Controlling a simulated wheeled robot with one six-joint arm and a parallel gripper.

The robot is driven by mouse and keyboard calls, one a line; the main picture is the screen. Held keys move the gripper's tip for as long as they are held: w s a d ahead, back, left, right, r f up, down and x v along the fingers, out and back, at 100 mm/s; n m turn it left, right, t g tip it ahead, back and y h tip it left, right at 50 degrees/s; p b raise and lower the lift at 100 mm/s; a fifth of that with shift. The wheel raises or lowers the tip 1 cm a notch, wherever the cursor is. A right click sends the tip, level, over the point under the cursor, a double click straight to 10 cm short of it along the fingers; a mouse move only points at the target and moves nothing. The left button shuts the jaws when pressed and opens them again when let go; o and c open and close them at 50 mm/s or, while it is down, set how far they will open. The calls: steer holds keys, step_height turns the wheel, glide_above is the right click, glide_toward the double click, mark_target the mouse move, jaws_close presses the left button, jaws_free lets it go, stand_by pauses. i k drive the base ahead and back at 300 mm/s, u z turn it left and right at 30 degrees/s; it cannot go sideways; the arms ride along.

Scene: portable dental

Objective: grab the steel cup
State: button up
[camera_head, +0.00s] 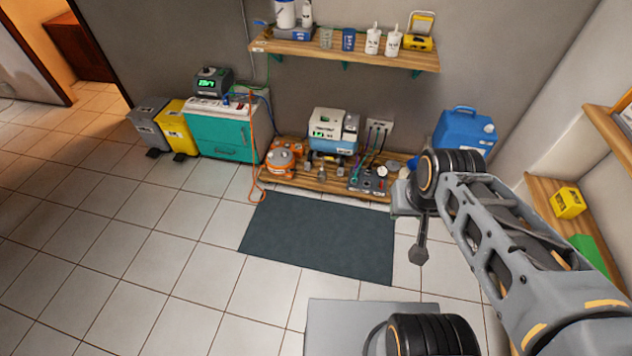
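I cannot pick out the steel cup with certainty. A small greyish tumbler (326,38) stands on the wall shelf, left of a blue cup (348,40). Some small metallic pieces (322,173) stand on the low wooden bench in front of the white and blue machine, too small to identify. My arm reaches in from the lower right up to a black ribbed joint. A narrow dark grey part hangs below that joint over the floor. It may belong to my gripper, but no pair of fingers can be made out. No held object shows.
The low bench (330,186) carries an orange device (284,158) and a control box (369,178). A teal cabinet (219,136), yellow bin (174,128) and blue jug (465,130) stand nearby. A dark mat (318,240) lies before the bench. Tiled floor at left is clear.

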mark_target(321, 180)
steer(key=u, duration=0.85)
steer(key=k, duration=1.1)
steer(key=u, duration=1.05)
steer(key=i, duration=2.7)
steer(key=z, duration=0.95)
steer(key=i, duration=1.15)
steer(key=z, duration=1.55)
steer(key=i, duration=0.9)
steer(key=z, duration=0.65)
